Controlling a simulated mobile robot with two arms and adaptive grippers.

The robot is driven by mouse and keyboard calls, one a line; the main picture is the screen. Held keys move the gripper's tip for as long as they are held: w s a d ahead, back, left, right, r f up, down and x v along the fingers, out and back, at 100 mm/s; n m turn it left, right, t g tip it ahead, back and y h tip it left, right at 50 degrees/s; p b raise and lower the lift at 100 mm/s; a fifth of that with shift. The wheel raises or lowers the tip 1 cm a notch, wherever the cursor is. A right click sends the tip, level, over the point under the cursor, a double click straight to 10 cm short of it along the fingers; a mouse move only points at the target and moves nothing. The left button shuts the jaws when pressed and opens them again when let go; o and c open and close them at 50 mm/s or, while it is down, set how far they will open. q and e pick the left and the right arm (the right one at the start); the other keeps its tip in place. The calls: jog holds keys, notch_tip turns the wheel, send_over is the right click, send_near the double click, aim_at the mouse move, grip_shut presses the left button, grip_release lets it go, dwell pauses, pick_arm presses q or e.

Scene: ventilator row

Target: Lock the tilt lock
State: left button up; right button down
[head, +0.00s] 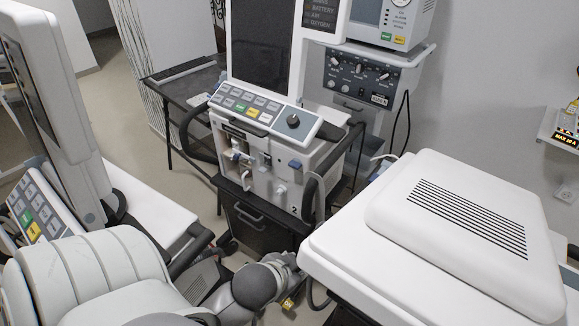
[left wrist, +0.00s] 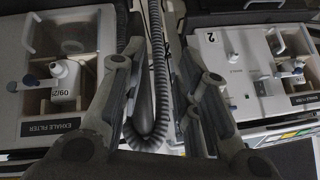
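The ventilator in the middle has a dark screen (head: 262,45) standing upright over a sloped button panel (head: 262,107) with a black knob (head: 293,121). I cannot pick out a part that is clearly the tilt lock; it may be hidden or too small. My left arm comes in low in the head view, and its gripper (head: 288,285) is low in front of this ventilator's cart, its fingers hard to make out. In the left wrist view the left gripper (left wrist: 160,65) has its fingers apart, with no object held between them. My right gripper is not in view.
Another ventilator (head: 60,80) stands close at the left, and a white-topped machine (head: 450,225) fills the right. A corrugated hose (left wrist: 160,75) shows beyond the fingers, between two ventilator fronts. A dark table (head: 185,85) stands behind; the floor at upper left is clear.

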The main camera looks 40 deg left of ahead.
pick_arm(q)
jog(key=shift+g+h, duration=0.4)
jog(key=shift+g, duration=0.3)
jog(key=shift+s+d+f, duration=0.25)
jog(key=shift+s+d, duration=0.35)
jog(key=shift+s, duration=0.25)
jog(key=shift+s+d+f, duration=0.2)
jog(key=shift+s+d, duration=0.35)
jog(key=shift+s, duration=0.25)
